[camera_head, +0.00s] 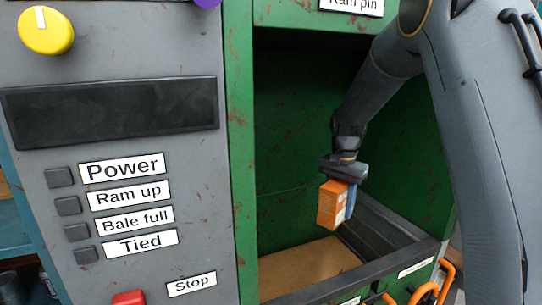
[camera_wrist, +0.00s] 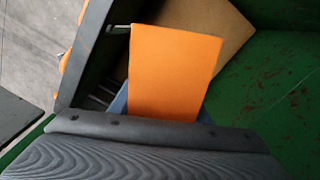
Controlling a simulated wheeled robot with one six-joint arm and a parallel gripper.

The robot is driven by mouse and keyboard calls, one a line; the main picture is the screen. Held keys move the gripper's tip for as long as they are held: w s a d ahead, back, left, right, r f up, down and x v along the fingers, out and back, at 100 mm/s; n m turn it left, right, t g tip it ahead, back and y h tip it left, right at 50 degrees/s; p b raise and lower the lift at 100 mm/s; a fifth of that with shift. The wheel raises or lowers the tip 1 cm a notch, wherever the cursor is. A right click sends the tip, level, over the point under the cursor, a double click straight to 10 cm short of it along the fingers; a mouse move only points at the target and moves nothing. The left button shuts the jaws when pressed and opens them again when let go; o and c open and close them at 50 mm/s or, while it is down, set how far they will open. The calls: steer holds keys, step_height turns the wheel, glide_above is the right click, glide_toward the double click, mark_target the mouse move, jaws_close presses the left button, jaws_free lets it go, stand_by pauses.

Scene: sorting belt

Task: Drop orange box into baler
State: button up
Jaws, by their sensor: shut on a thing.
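An orange box (camera_head: 333,204) with a white and blue side hangs from my gripper (camera_head: 345,172) inside the opening of the green baler (camera_head: 300,130). In the wrist view the orange box (camera_wrist: 172,72) stands out past the gripper's dark ribbed finger (camera_wrist: 150,140), which hides its near end. My gripper is shut on the box. The box is above the baler's chamber floor, where a flat brown sheet (camera_head: 310,265) lies; the sheet also shows behind the box in the wrist view (camera_wrist: 215,25).
A dark front sill (camera_head: 350,278) with orange handles (camera_head: 425,292) edges the opening. On the left stands a grey control panel (camera_head: 120,260) with a yellow knob (camera_head: 46,30), labelled small buttons and a red button (camera_head: 128,298). The chamber around the box is clear.

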step_height(320, 180, down, 6)
steer(key=b, duration=0.4)
steer(key=o, duration=1.1)
steer(key=shift+r+b, duration=1.25)
steer(key=shift+r, duration=2.65)
